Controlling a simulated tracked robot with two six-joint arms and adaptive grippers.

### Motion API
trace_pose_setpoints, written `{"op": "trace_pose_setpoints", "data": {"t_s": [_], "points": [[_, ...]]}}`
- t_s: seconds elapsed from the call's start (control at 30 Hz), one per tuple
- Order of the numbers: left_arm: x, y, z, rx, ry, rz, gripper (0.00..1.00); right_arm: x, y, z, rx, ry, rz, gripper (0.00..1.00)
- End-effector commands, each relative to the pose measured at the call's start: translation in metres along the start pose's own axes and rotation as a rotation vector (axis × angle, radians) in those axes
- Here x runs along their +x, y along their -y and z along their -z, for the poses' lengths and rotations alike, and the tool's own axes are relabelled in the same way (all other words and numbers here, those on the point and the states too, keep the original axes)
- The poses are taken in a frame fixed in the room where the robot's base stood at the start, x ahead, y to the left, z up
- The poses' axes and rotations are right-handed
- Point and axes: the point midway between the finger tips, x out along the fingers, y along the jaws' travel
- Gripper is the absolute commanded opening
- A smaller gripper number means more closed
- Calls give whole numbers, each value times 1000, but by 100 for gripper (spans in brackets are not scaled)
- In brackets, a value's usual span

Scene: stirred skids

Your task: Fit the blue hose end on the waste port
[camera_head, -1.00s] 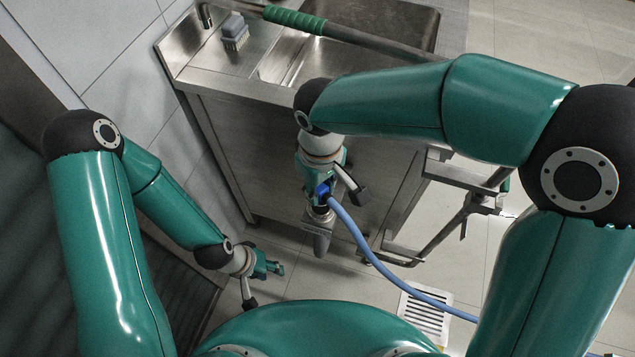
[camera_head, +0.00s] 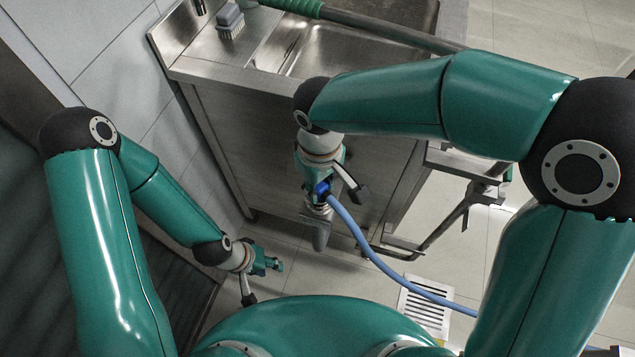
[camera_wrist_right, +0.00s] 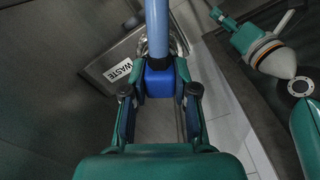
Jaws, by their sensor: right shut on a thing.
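The blue hose end (camera_head: 322,190) is held in my right gripper (camera_head: 318,178) in front of the sink cabinet. In the right wrist view, the fingers of this gripper (camera_wrist_right: 159,95) close on both sides of the blue hose end (camera_wrist_right: 158,78). A light blue hose (camera_head: 375,258) trails from it to the lower right. A metal port (camera_wrist_right: 144,45) shows partly behind the hose, beside a WASTE label (camera_wrist_right: 118,70). I cannot tell whether the hose end touches the port. My left gripper (camera_head: 272,264) hangs low at the left, away from the hose; its finger opening is unclear.
The steel sink cabinet (camera_head: 280,135) stands ahead, with a brush (camera_head: 230,20) on top and a green-gripped bar (camera_head: 390,37) across the basin. A metal bracket (camera_head: 445,220) juts out at its right. A white floor grate (camera_head: 425,307) lies below. A tiled wall is at left.

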Motion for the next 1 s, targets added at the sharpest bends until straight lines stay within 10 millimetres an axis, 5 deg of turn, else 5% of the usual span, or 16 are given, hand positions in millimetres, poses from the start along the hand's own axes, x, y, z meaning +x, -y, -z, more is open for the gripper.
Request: {"op": "trace_pose_setpoints", "data": {"t_s": [1.0], "points": [[8,3,0,0,0,0,40,11,0,0,-1,0,0,0]]}}
